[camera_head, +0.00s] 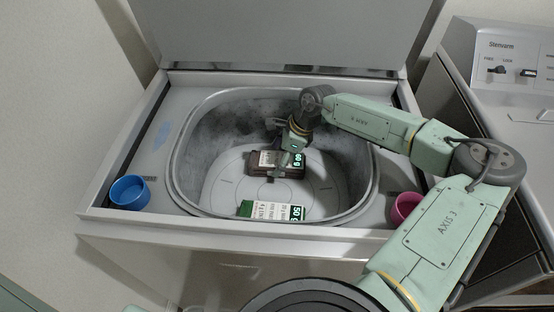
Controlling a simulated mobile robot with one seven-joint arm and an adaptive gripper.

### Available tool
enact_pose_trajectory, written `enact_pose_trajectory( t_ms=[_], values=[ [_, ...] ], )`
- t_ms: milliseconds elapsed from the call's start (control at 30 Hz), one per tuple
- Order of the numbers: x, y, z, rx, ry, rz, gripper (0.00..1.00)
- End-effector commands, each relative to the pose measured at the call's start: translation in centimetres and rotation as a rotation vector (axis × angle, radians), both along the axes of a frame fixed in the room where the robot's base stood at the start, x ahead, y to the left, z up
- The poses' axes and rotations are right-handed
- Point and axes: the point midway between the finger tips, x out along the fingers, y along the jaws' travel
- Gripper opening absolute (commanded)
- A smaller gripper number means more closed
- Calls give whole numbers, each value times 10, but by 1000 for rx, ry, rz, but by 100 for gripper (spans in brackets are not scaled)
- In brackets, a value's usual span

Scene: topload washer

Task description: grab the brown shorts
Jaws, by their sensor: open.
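No brown shorts can be made out in the head view. A brown box-like packet (289,174) with a pale label and a green "60 g" patch lies in the washer tub (222,180). My gripper (282,164) is open and reaches down into the tub, right at this packet. Its fingers are small and partly overlap the packet, so contact cannot be told. A white and green packet marked "50 g" (270,210) lies nearer the front wall of the tub.
The raised lid (270,35) stands behind the tub. A blue cup (130,192) stands on the left rim and a pink cup (404,207) on the right rim, close to my arm. A second machine (510,110) stands at the right.

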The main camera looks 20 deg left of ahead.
Motion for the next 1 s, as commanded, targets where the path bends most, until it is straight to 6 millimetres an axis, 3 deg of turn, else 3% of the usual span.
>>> enact_pose_trajectory(
  t_ms=[133, 367, 1000],
  values=[
    [-2, 5, -11, 0, 0, 1, 78],
    [-1, 5, -13, 0, -1, 1, 78],
    [-1, 5, -12, -1, -1, 1, 36]
  ],
)
